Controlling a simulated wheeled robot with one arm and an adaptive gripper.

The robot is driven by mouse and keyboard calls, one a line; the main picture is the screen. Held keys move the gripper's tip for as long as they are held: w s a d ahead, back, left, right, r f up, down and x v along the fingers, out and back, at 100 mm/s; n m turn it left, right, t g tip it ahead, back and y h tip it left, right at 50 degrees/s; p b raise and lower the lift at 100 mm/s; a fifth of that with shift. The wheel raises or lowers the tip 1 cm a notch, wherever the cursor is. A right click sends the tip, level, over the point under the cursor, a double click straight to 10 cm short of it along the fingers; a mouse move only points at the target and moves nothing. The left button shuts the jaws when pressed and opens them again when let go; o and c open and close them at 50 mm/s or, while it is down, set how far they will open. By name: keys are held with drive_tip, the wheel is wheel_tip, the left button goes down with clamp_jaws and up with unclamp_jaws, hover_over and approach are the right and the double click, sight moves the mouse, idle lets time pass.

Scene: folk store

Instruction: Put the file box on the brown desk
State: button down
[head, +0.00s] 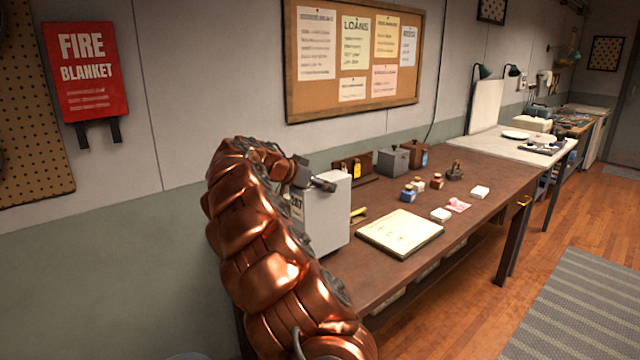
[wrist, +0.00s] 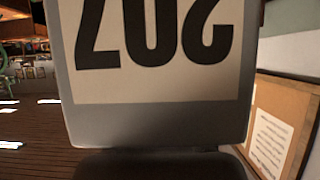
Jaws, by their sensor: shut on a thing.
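The file box (head: 328,215) is a grey upright box with a white number label. It is at the near left end of the brown desk (head: 465,185). My gripper (head: 322,183) is shut on its top edge, and my copper arm hides the box's left part. I cannot tell whether the box's bottom touches the desk or hangs just above it. In the wrist view the file box (wrist: 155,120) fills the middle, its label upside down.
Small bottles (head: 408,192), white blocks (head: 441,215) and a dark stamp stand farther along. Grey and brown boxes (head: 394,161) line the wall side. A cork board (head: 355,55) hangs above.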

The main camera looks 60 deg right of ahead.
drive_tip(key=shift+f+p, duration=0.5)
drive_tip(key=shift+f, duration=1.25)
drive_tip(key=shift+c, duration=0.7)
unclamp_jaws()
drive_tip(key=b, duration=0.3)
approach(321, 194)
drive_tip(key=shift+w+d+f, duration=0.2)
drive_tip(key=shift+w+d, duration=0.25)
drive_tip(key=shift+w, duration=0.25)
drive_tip(key=shift+w+d+f, duration=0.25)
drive_tip(key=shift+w+d, duration=0.15)
drive_tip(key=shift+w, duration=0.35)
